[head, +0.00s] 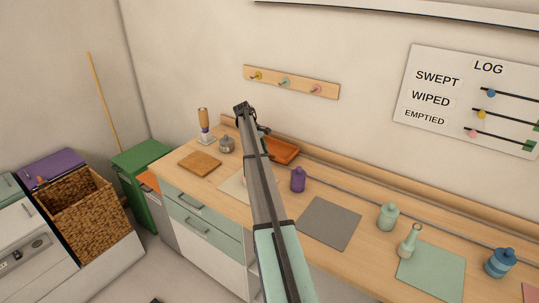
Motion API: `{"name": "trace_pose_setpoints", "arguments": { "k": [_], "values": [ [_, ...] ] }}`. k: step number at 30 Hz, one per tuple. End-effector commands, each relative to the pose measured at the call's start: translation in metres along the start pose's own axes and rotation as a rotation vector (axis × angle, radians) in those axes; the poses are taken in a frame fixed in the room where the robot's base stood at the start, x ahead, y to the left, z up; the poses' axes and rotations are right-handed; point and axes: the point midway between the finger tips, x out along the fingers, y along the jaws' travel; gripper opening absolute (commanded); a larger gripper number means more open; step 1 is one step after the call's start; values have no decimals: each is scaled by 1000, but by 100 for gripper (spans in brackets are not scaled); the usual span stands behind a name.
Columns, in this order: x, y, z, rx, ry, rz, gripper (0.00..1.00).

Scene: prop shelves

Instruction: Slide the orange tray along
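The orange tray (283,153) lies on the wooden counter, near the back wall and the rail. It shows just right of my arm, and the arm hides its left part. My gripper (263,130) is at the far end of the arm, close to the tray's back left side in the picture. The gripper is small and dark here. I cannot tell whether its fingers are open or shut, or whether they touch the tray.
A purple jar (298,180) stands right of the tray, by a grey mat (330,223). Green jars (388,216) and a blue jar (499,263) are farther right.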

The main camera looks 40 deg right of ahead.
Motion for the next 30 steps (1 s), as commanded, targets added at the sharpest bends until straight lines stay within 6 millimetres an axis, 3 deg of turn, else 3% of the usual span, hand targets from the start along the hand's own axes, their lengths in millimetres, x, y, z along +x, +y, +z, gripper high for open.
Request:
{"name": "trace_pose_setpoints", "arguments": {
  "k": [13, 14, 15, 25, 30],
  "values": [
    [-3, 0, -6, -1, 4, 2, 0],
    [-3, 0, -6, -1, 4, 2, 20],
    [-3, 0, -6, -1, 4, 2, 24],
    [-4, 0, -5, 0, 2, 1, 24],
    [-20, 0, -5, 0, 2, 1, 24]
  ]
}}
